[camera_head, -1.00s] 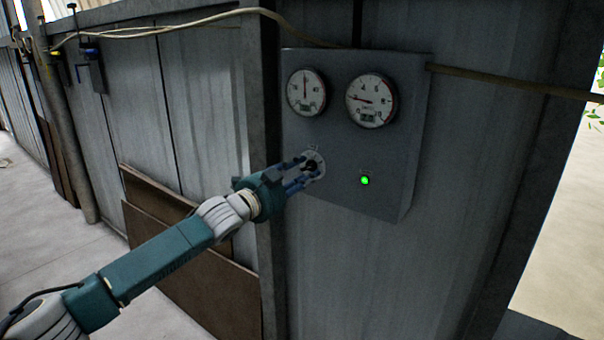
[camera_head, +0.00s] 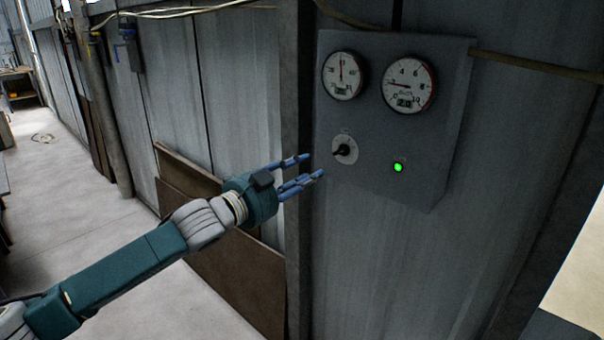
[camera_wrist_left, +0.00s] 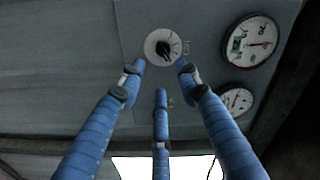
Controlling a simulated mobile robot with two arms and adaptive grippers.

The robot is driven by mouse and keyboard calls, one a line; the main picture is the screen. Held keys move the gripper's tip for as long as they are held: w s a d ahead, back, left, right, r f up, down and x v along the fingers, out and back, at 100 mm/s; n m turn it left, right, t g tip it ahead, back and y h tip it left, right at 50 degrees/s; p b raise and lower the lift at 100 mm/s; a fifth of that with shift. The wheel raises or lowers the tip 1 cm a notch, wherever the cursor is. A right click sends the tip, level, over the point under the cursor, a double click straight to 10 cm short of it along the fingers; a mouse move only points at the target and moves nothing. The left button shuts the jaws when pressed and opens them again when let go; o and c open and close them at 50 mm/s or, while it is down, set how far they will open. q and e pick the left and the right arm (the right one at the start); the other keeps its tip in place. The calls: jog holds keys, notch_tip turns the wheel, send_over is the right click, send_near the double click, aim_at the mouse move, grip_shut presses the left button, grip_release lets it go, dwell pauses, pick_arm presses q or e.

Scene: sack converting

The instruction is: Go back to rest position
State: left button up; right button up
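My left gripper (camera_head: 306,172), with blue fingers, is spread open and empty just left of a grey control panel (camera_head: 433,135). A round knob with a black handle on a pale dial (camera_head: 345,149) sits low on the panel's left. The fingertips are apart from the knob. In the left wrist view the open fingers (camera_wrist_left: 160,75) point toward the knob (camera_wrist_left: 162,47), with a clear gap between them. A green light (camera_head: 398,167) is lit at the panel's lower right. My right gripper is in neither view.
Two round gauges, left (camera_head: 342,75) and right (camera_head: 408,86), are above the knob. Brown boards (camera_head: 235,285) lean on the corrugated metal wall (camera_head: 240,90) behind my left arm. A cable (camera_head: 180,11) runs along the wall top. Open concrete floor (camera_head: 75,205) lies at left.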

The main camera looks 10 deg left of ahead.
pick_arm(q)
jog(key=shift+s+a, duration=0.15)
jog(key=shift+s, duration=0.1)
jog(key=shift+f, duration=0.1)
